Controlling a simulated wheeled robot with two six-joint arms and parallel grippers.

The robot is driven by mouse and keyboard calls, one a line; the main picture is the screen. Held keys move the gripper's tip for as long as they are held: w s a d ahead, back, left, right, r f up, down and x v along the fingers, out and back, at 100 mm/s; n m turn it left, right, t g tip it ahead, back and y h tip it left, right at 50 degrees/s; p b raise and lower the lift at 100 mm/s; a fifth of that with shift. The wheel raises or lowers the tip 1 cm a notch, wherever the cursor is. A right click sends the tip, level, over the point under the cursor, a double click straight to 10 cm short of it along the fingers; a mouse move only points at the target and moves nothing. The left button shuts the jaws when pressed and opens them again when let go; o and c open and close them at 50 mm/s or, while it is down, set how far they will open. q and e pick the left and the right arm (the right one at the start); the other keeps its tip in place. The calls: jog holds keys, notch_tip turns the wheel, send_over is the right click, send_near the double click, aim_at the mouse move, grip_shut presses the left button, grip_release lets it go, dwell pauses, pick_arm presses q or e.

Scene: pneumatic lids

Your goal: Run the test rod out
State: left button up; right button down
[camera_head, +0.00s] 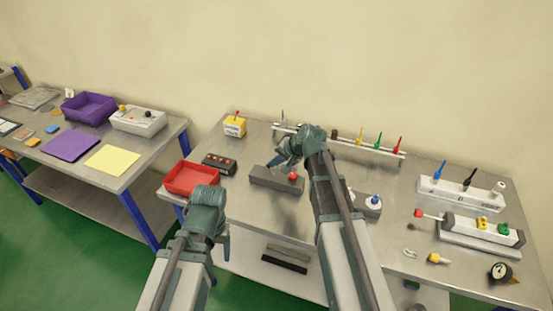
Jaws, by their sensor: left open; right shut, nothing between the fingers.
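A pale block (470,231) on a grey base at the right has a thin rod with a red end (420,213) at its left side; I cannot tell if this is the test rod. Yellow and green fittings (482,223) sit on its top. A dark grey bar (265,177) with a red knob (293,176) lies at the middle of the bench. My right gripper (281,161) is shut and empty, just above that bar, left of the knob. My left gripper (226,243) is over the bench's front edge, open and empty, its fingers mostly hidden.
A red tray (193,179) and a dark box with several buttons (219,164) are at the bench's left. A rail (346,144) with coloured levers runs along the back. A white block (458,193) holds coloured plugs. A gauge (501,272) lies front right. My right arm crosses the middle.

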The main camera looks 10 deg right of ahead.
jog(key=shift+r+p, duration=0.8)
jog(key=shift+p, duration=0.05)
jog(key=a+r+p+v, duration=0.1)
jog(key=p+v, duration=1.1)
jog(key=v, duration=0.2)
jog(key=shift+w, duration=0.3)
jog(key=shift+a+f, duration=0.1)
jog(key=shift+f, duration=0.05)
